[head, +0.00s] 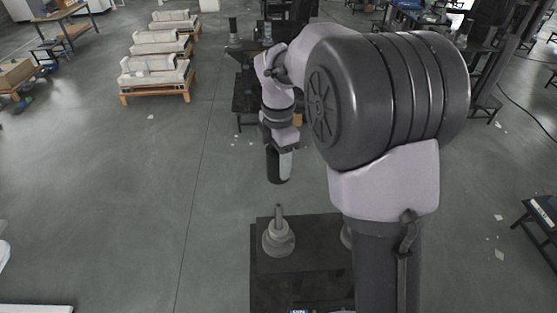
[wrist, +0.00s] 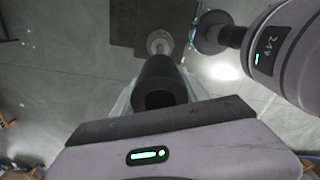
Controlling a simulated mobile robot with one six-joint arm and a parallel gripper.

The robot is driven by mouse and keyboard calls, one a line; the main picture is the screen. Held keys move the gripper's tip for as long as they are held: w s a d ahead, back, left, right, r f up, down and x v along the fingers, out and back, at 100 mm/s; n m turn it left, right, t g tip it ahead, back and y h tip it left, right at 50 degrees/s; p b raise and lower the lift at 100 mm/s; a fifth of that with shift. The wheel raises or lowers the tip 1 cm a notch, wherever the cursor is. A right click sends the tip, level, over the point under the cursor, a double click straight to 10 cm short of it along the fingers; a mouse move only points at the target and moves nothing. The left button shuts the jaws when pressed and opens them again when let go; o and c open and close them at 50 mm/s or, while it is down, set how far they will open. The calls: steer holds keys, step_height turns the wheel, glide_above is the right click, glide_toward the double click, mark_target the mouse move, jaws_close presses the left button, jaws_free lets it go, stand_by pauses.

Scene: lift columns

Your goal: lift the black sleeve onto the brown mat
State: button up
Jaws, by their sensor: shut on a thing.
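My gripper (head: 281,170) hangs pointing down in the middle of the head view, shut on the black sleeve (head: 272,164). In the wrist view the sleeve (wrist: 158,82) is a dark hollow cylinder, its open near end facing the camera, with pale fingers along its sides. Below the gripper in the head view, a grey stepped base with an upright peg (head: 278,238) stands on a dark stand (head: 262,275). The sleeve is apart from this peg and above it. I cannot make out a brown mat for certain.
A dark table with black cylinders (head: 233,26) stands at the back. Pallets with pale blocks (head: 155,70) stand at the back left.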

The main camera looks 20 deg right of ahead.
step_height(320, 180, up, 9)
steer(key=p, duration=0.8)
steer(key=shift+f, duration=0.2)
stand_by(0.3)
